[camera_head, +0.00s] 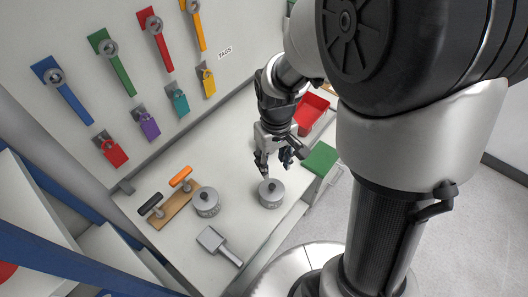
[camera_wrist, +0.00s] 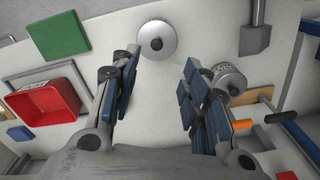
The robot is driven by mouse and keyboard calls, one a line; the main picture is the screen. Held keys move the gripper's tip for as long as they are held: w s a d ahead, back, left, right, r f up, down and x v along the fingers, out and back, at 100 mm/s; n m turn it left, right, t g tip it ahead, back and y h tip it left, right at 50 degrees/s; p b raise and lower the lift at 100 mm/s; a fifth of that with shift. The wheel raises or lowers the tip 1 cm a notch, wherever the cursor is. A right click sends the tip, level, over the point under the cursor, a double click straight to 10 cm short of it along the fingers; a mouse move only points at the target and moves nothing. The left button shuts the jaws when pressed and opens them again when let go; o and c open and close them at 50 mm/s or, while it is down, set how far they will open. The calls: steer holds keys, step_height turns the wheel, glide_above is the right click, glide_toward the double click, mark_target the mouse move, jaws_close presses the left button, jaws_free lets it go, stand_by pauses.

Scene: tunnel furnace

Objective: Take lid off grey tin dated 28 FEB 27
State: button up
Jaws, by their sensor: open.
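Two grey tins with round lids and dark knobs stand on the white bench. One tin (camera_head: 271,195) is on the right in the head view; from above, its lid shows in the wrist view (camera_wrist: 157,45), with the dark knob near the middle. The other tin (camera_head: 206,204) stands left of it, beside a wooden board; it shows in the wrist view (camera_wrist: 230,82), partly behind a finger. No date is readable on either tin. My gripper (camera_head: 275,165) is open and empty, above and just behind the right-hand tin. In the wrist view its fingertips (camera_wrist: 158,68) are spread, with that tin beyond them.
A wooden board (camera_head: 174,208) with orange and black handles lies left of the tins. A grey paddle-like tool (camera_head: 211,239) lies in front. A green pad (camera_head: 320,159) and a red bin (camera_head: 311,113) are at right. Coloured padlocks hang on the wall.

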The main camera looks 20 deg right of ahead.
steer(key=b, duration=0.2)
glide_above(272, 186)
steer(key=f, duration=0.9)
steer(key=shift+s+a, duration=0.1)
steer(key=shift+s, duration=0.3)
steer(key=shift+w+f+b, duration=0.2)
steer(key=shift+f+b, duration=0.3)
steer(key=shift+f, duration=0.85)
steer(key=shift+w+f+b, duration=0.2)
steer(key=shift+f+b, duration=0.3)
steer(key=shift+f, duration=0.85)
jaws_close()
